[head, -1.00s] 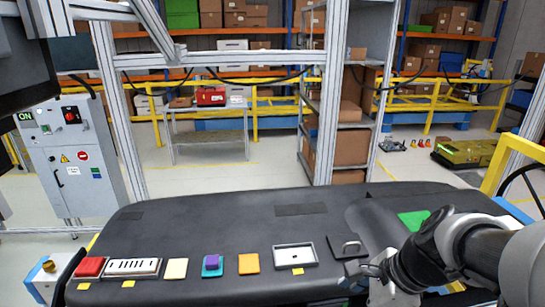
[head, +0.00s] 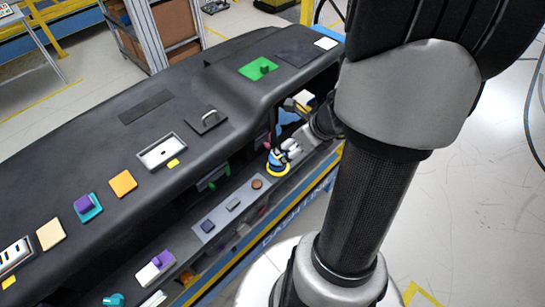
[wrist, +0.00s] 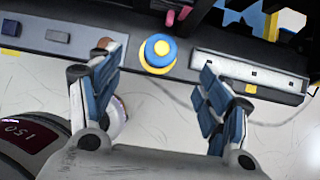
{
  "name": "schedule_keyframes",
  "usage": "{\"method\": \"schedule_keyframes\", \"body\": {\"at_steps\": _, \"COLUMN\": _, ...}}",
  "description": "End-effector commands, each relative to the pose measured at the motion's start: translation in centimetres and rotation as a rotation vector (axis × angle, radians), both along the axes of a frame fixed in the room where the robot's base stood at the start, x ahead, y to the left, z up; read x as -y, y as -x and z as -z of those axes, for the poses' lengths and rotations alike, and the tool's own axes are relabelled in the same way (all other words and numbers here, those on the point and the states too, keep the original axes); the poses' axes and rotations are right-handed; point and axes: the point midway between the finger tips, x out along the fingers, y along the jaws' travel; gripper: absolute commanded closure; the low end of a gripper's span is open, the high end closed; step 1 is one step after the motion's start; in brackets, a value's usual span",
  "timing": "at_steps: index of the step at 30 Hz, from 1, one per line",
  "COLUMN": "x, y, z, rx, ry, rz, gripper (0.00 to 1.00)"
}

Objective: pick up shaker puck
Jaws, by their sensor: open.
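The round blue-and-yellow piece, which looks like the shaker puck (head: 278,161), stands on the low ledge at the front of the dashboard. In the wrist view it shows from above as a blue round body (wrist: 158,50) with a yellow top and a yellow ring at its base. My gripper (head: 292,150) is close beside it in the head view, partly overlapping it. In the wrist view my gripper (wrist: 163,95) is open and empty, its blue-padded fingers spread wide. The piece lies beyond the fingertips, between their directions, with no contact visible.
A brown disc (head: 257,184) and small grey blocks (head: 233,204) lie left of the piece on the ledge. A white slotted strip (wrist: 250,72) is on its right. The dashboard top (head: 60,170) overhangs the ledge, with dark structure behind. The floor in front is open.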

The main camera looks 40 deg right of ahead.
Motion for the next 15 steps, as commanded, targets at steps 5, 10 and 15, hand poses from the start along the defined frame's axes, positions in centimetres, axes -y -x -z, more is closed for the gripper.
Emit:
{"method": "schedule_keyframes", "body": {"at_steps": 5, "x": -0.2, "y": -2.0, "z": 4.0, "rx": -0.001, "ry": -0.001, "rz": -0.005, "gripper": 0.29}}
{"method": "schedule_keyframes", "body": {"at_steps": 10, "x": -0.3, "y": -3.3, "z": 6.0, "rx": 0.000, "ry": 0.001, "rz": -0.004, "gripper": 0.29}}
{"method": "schedule_keyframes", "body": {"at_steps": 15, "x": -0.3, "y": -3.7, "z": 6.7, "rx": 0.001, "ry": 0.001, "rz": -0.003, "gripper": 0.29}}
